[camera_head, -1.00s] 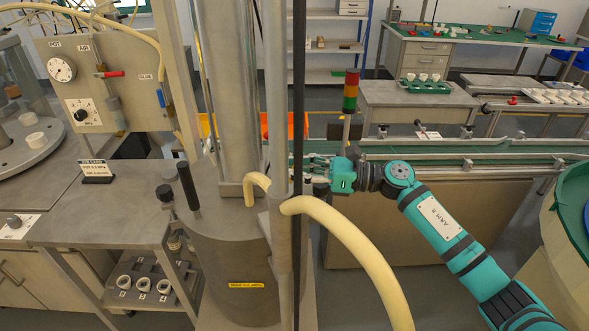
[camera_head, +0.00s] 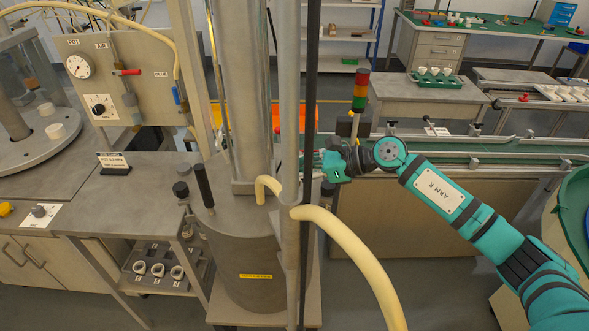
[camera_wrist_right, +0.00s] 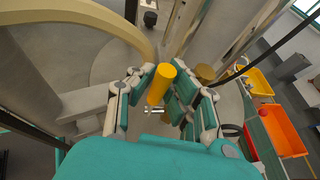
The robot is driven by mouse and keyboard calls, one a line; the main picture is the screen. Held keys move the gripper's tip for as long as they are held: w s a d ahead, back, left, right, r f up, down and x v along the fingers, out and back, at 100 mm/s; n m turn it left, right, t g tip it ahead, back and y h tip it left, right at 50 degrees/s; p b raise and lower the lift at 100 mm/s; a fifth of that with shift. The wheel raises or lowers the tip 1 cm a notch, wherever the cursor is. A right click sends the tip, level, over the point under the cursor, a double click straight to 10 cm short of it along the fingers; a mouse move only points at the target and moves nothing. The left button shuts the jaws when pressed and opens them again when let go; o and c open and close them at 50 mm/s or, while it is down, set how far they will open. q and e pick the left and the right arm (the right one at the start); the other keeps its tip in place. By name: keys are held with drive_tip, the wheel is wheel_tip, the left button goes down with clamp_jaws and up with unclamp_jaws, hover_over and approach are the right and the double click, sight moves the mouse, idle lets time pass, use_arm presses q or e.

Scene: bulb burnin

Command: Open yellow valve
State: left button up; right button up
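The yellow valve handle (camera_wrist_right: 161,84) shows in the right wrist view as a short, tilted yellow cylinder. It stands between the fingers of my right gripper (camera_wrist_right: 164,92), which look spread on either side of it. Its left side is close to one finger pad; whether they touch I cannot tell. In the head view my right gripper (camera_head: 322,163) is beside the large grey press cylinder, partly hidden by a vertical pole and a black rod. I cannot make out the handle in the head view. My left gripper is not in view.
A conveyor (camera_head: 470,150) and signal tower (camera_head: 360,92) are behind. Orange bins (camera_wrist_right: 281,128) lie at right in the wrist view.

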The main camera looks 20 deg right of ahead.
drive_tip(key=o, duration=0.4)
drive_tip(key=shift+o, duration=0.2)
drive_tip(key=v, duration=1.2)
drive_tip(key=shift+r, duration=0.1)
